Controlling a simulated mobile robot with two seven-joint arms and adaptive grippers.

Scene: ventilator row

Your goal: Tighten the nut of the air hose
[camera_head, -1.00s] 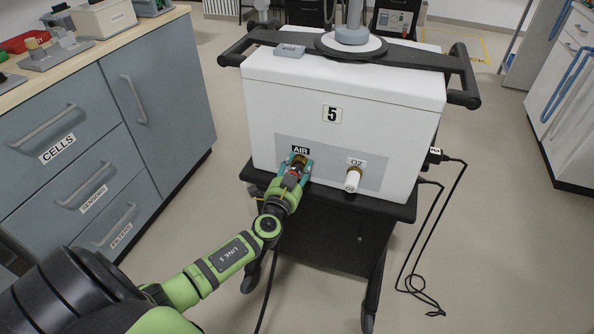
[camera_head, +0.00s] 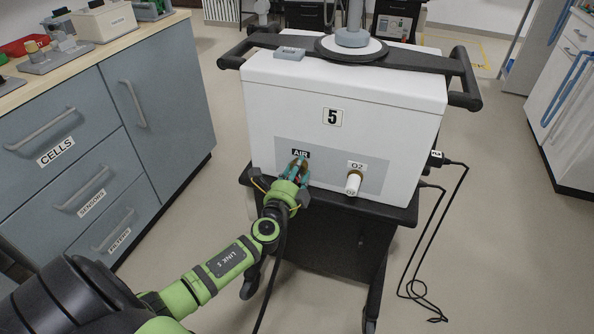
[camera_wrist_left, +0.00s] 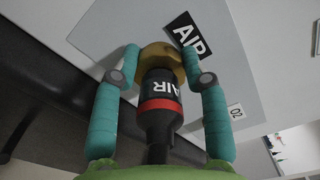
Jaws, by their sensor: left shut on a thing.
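The white ventilator (camera_head: 345,95), marked 5, has a grey rear panel (camera_head: 330,155) with an AIR label (camera_head: 300,153). In the left wrist view, a brass nut (camera_wrist_left: 159,57) sits against the panel at the AIR port. The black air hose end (camera_wrist_left: 160,100), with a red band and AIR lettering, runs into the nut. My left gripper (camera_head: 297,168) is at the AIR port; its teal fingers (camera_wrist_left: 160,68) are shut on opposite sides of the nut. In the head view the fingers mostly hide the nut. My right gripper is not in view.
To the right is the O2 port with a white-and-brass fitting (camera_head: 353,183). Black cables (camera_head: 437,230) hang right of the cart (camera_head: 330,240). A grey drawer cabinet (camera_head: 110,140) stands left. The floor between cabinet and cart is clear.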

